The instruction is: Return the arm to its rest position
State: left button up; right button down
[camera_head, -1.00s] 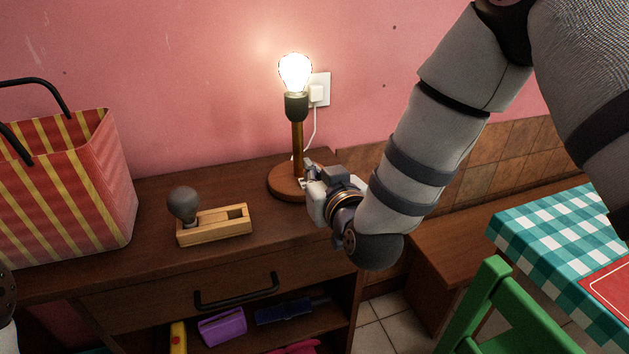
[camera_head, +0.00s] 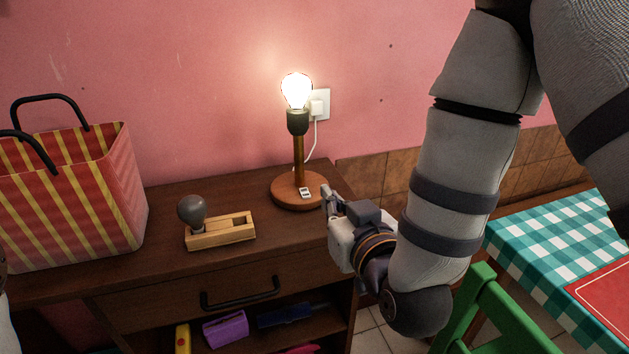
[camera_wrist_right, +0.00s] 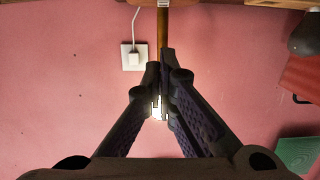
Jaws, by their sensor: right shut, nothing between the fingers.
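My right gripper (camera_head: 328,198) is shut and empty, in front of and to the right of the lamp base, apart from it. Its shut fingers (camera_wrist_right: 160,85) also show in the right wrist view. The table lamp (camera_head: 298,150) stands upright on the dresser, its bulb glowing. Its round wooden base carries a small white switch (camera_head: 305,193). My right arm (camera_head: 450,190) comes down from the upper right. A sliver of my own body shows at the left edge of the head view, but the left gripper is not visible.
A wooden holder (camera_head: 222,232) with a grey bulb (camera_head: 191,212) sits on the dresser (camera_head: 120,292). A striped bag (camera_head: 75,205) stands at left. A green chair (camera_head: 490,310) and checkered table (camera_head: 540,236) are at right. A wall outlet (camera_head: 320,104) is behind the lamp.

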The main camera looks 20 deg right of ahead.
jog(key=s+d+f+g, duration=0.1)
jog(key=s+f+g, duration=0.5)
jog(key=f, duration=0.5)
jog(key=s+d+f+g, duration=0.2)
jog(key=s+f+g, duration=0.1)
jog(key=s+f, duration=0.65)
jog(key=s+d+f+g, duration=0.1)
jog(key=s+f+g, duration=0.3)
jog(key=s, duration=0.6)
jog(key=s+d+f+g, duration=0.2)
jog(key=s+f+g, duration=0.2)
jog(key=s, duration=0.7)
jog(key=shift+d+f+m+g+h, duration=0.3)
jog(key=shift+f+m, duration=0.1)
jog(key=shift+f, duration=0.2)
